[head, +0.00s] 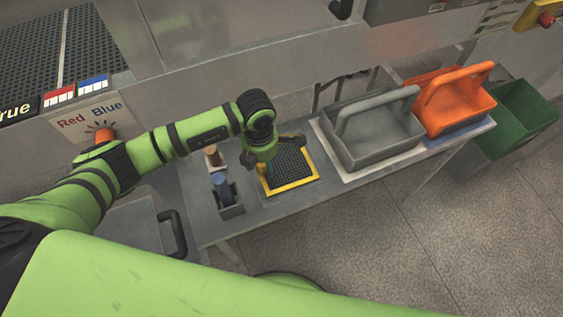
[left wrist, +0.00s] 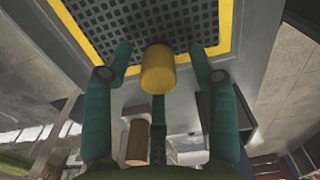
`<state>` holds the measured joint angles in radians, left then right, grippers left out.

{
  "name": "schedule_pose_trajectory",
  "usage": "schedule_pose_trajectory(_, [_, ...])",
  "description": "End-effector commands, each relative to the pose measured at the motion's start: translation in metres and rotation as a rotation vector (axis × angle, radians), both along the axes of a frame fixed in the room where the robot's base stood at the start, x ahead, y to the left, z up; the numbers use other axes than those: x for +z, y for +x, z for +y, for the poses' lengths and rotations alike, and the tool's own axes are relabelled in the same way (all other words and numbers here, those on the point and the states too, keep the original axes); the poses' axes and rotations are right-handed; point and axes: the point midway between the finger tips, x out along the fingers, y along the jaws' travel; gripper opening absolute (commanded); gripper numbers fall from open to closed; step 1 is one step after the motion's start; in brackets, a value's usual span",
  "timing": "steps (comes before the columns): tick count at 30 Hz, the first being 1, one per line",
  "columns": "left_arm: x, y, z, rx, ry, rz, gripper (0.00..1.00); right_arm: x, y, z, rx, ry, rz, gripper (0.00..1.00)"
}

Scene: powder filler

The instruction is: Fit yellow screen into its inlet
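The yellow screen (head: 309,181), a yellow square frame around a dark mesh, lies flat on the grey table. It also shows in the left wrist view (left wrist: 226,25). A yellow cylindrical knob (left wrist: 158,70) appears in front of its near edge in the wrist view. My left gripper (head: 265,170) reaches down over the left part of the screen. In the wrist view its teal fingers (left wrist: 160,58) are spread on either side of the knob, with a gap on both sides. My right gripper is not in view. I cannot make out the inlet clearly.
A grey basket (head: 372,135), an orange basket (head: 450,105) and a green bin (head: 515,115) stand to the right. A blue-topped item in a holder (head: 228,200) and a wooden-looking cylinder (head: 213,156) stand left of the screen. A machine with mesh panels (head: 90,45) is behind.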

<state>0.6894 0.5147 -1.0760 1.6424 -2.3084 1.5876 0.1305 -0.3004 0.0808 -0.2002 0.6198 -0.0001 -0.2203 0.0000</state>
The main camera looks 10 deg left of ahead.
Motion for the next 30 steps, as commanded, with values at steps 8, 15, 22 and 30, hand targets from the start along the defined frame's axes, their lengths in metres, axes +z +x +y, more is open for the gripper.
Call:
schedule_pose_trajectory(8, [0.000,0.000,0.000,0.000,0.000,0.000,0.00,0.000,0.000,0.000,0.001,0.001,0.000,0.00])
schedule_pose_trajectory(15, [0.001,0.000,0.000,0.000,-0.001,-0.001,0.00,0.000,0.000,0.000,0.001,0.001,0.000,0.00])
schedule_pose_trajectory(22, [0.028,0.002,0.000,-0.002,-0.002,-0.008,0.00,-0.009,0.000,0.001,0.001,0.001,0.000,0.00])
schedule_pose_trajectory(30, [0.080,0.001,0.000,-0.002,-0.001,-0.006,0.00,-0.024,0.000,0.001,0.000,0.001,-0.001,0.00])
